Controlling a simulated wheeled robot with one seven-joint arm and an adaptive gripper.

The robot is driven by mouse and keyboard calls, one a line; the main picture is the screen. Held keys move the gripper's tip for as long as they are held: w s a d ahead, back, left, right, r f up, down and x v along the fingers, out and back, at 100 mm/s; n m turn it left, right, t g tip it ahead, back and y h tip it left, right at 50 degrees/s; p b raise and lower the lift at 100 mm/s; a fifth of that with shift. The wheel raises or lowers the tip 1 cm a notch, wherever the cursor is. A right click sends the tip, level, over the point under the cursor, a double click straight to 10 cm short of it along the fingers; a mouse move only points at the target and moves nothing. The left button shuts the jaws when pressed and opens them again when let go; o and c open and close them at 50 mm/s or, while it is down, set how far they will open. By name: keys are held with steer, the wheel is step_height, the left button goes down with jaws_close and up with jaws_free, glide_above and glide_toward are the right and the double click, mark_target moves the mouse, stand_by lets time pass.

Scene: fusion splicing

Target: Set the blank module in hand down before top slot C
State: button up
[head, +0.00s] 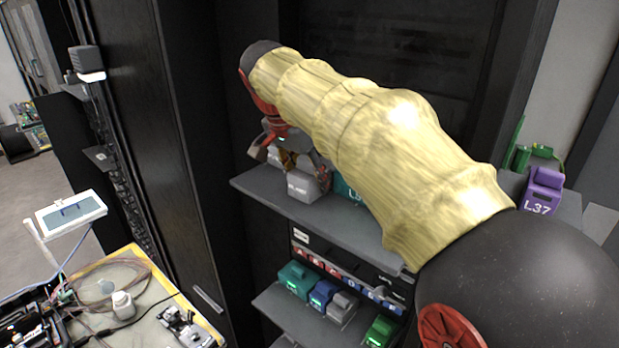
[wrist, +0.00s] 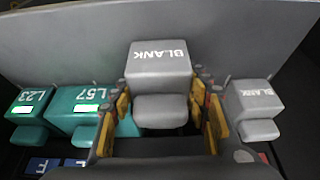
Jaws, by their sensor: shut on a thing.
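The grey blank module (wrist: 160,62) is between the two fingers of my gripper (wrist: 160,113), which is shut on it. Its label reads BLANK, upside down in the wrist view. In the head view the module (head: 306,187) shows below my gripper (head: 291,160), over the upper shelf (head: 345,225). I cannot tell whether it touches the shelf. A second grey blank module (wrist: 253,108) stands beside it, on the right in the wrist view and apart from the fingers. I cannot make out top slot C; my arm covers part of the shelf.
Teal modules L57 (wrist: 82,108) and L23 (wrist: 30,105) stand on the left in the wrist view. Below the shelf are a red and blue lettered tag row (head: 333,271) and a lower shelf with modules (head: 295,279). Purple module L37 (head: 541,190) stands at right.

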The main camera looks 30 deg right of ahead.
steer(key=shift+a, duration=0.1)
steer(key=shift+f, duration=0.15)
steer(key=o, duration=1.2)
steer(key=v, duration=1.2)
steer(key=shift+s, duration=0.15)
